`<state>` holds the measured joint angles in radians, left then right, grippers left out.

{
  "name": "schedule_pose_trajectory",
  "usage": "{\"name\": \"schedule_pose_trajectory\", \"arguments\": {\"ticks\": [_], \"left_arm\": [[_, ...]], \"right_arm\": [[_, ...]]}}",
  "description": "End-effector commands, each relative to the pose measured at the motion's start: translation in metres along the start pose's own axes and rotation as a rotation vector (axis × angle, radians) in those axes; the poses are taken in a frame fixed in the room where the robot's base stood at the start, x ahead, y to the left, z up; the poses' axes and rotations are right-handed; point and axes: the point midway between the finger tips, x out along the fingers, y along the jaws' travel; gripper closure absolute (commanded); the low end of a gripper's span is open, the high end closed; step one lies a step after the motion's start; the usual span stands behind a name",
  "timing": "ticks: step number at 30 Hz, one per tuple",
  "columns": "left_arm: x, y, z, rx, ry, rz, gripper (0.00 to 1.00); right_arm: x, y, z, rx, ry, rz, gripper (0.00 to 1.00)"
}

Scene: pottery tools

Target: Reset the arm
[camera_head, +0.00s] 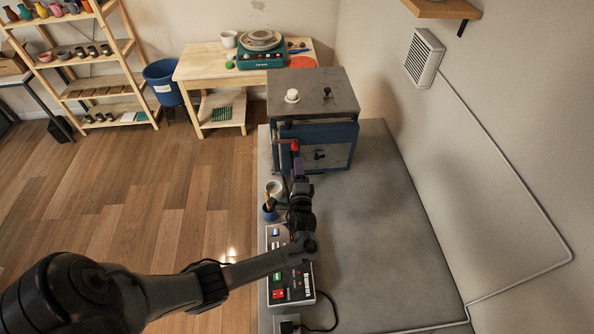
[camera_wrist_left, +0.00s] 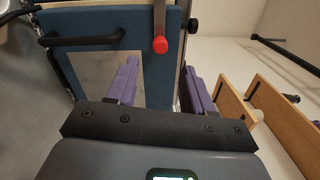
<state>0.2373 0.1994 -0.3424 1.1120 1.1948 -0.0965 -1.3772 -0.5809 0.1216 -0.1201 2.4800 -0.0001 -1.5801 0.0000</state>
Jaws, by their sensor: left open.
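My left arm reaches in from the lower left of the head view, over the grey bench. My left gripper (camera_head: 299,168) is in front of the blue kiln (camera_head: 338,133), close to its left front edge. In the left wrist view, the two purple fingers (camera_wrist_left: 163,82) are spread apart with nothing visible between them. The kiln's blue front (camera_wrist_left: 150,80) lies beyond them, and a lever with a red knob (camera_wrist_left: 160,44) hangs ahead of the gap. I cannot tell whether the fingers touch the kiln. My right gripper is not in view.
Below the gripper are a white cup (camera_head: 274,188), a blue cup (camera_head: 269,212) and a control box (camera_head: 277,294) with a cable. The grey bench (camera_head: 378,230) is clear on the right. A wooden table (camera_head: 205,66) and shelf rack (camera_head: 127,30) stand behind.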

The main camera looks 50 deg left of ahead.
Motion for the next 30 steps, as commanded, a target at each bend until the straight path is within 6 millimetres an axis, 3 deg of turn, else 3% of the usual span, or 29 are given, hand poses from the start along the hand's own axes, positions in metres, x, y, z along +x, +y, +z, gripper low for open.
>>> {"name": "schedule_pose_trajectory", "arguments": {"ticks": [11,17,21,24,27,30], "left_arm": [[-0.003,0.005,0.003,0.008,0.002,0.006,0.48],[-0.027,0.047,0.026,0.075,0.012,0.059,0.48],[-0.066,0.082,0.057,0.102,0.037,0.128,0.48],[-0.102,0.099,0.066,0.06,0.11,0.234,0.48],[-0.142,0.107,0.065,-0.066,0.196,0.405,0.48],[-0.183,0.101,0.059,-0.226,0.272,0.604,0.48]], "right_arm": [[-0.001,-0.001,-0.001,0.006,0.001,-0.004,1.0],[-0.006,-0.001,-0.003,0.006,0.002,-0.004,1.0],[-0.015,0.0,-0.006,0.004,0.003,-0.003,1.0],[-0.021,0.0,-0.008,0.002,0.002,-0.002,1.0],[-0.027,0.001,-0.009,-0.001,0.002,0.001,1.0],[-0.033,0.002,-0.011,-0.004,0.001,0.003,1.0]]}}
